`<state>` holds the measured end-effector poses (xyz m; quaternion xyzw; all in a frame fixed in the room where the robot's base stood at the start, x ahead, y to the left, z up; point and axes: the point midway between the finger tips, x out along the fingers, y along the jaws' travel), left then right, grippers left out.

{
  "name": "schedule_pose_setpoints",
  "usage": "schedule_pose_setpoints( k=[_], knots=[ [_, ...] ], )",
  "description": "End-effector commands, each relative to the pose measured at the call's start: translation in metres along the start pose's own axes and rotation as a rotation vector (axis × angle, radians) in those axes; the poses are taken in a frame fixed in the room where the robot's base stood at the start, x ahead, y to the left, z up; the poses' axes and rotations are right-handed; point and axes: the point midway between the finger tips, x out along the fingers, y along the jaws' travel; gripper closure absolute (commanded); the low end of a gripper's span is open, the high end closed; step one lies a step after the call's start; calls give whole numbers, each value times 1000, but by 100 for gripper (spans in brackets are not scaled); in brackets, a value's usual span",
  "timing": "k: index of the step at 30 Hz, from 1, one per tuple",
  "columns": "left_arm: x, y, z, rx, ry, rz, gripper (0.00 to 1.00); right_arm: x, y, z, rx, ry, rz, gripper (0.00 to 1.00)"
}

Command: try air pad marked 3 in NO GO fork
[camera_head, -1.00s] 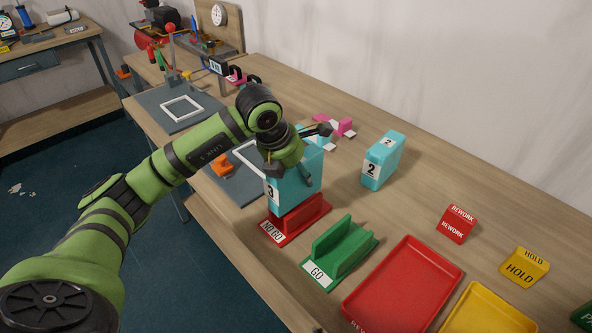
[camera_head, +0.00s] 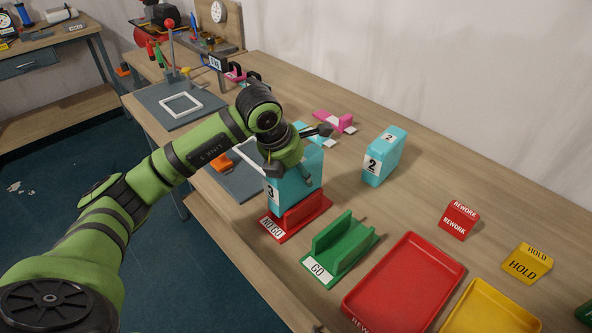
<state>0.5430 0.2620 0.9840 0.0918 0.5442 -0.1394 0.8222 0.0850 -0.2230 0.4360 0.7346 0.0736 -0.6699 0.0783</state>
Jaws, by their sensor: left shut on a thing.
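The teal air pad marked 3 (camera_head: 293,188) stands upright at the red NO GO fork (camera_head: 304,214), its lower end at the top of the fork walls. I cannot tell how deep it sits between them. My left gripper (camera_head: 299,156) is shut on the pad from above, and the gripper hides the pad's top. The red fork stands on the bench, with its NO GO label facing front left. My right gripper is not in view.
A green GO fork (camera_head: 342,252) stands just right of the red fork. A teal pad marked 2 (camera_head: 384,157) stands behind. A red tray (camera_head: 405,287), a yellow tray (camera_head: 488,312), and REWORK (camera_head: 459,220) and HOLD (camera_head: 527,264) signs are to the right. A grey plate with a white frame (camera_head: 180,106) lies farther left.

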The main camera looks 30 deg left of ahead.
Motion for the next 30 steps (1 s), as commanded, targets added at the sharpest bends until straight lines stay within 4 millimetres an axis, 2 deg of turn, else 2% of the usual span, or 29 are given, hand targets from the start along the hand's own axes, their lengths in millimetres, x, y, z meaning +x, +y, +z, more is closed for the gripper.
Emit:
schedule_pose_setpoints(
  k=[30],
  knots=[
    [15,0,-6,0,-1,0,81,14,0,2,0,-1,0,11]
  ],
)
